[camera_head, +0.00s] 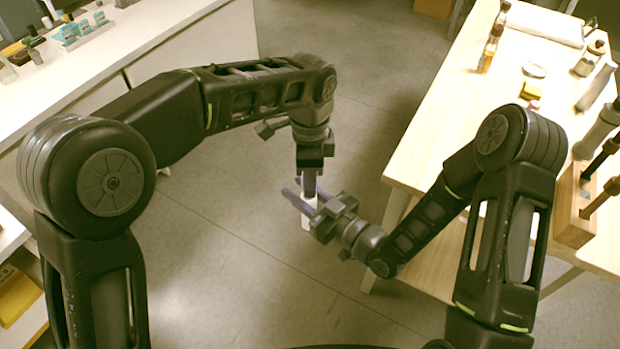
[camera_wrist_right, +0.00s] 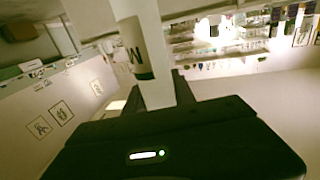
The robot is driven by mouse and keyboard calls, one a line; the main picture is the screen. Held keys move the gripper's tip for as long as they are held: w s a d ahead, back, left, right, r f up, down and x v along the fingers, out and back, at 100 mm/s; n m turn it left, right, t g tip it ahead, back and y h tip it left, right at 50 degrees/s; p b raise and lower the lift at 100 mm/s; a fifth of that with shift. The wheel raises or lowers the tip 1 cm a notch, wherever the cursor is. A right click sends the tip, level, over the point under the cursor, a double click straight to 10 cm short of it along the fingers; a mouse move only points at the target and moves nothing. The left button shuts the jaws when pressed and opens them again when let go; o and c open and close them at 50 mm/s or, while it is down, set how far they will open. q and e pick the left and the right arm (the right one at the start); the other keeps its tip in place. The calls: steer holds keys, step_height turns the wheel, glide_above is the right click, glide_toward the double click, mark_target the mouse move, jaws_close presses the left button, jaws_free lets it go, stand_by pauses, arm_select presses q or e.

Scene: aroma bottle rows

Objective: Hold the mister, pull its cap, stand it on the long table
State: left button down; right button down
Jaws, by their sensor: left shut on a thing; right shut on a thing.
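The mister (camera_head: 307,222) is a slim white item held between my two grippers in the head view, over open floor. Most of it is hidden by the fingers. In the right wrist view the mister (camera_wrist_right: 140,45) shows as a white cylinder with a dark letter mark and a dark band. My right gripper (camera_head: 298,203) is shut on it from the side. My left gripper (camera_head: 309,188) points down from above and is shut on its upper part. I cannot tell where the cap meets the body. A long pale wooden table (camera_head: 452,130) stands at the right.
A white counter (camera_head: 150,30) at the left holds small bottles and a teal rack (camera_head: 80,32). Grey floor lies between.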

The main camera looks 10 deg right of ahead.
arm_select(q)
steer(key=shift+r, duration=0.1)
steer(key=shift+r, duration=1.9)
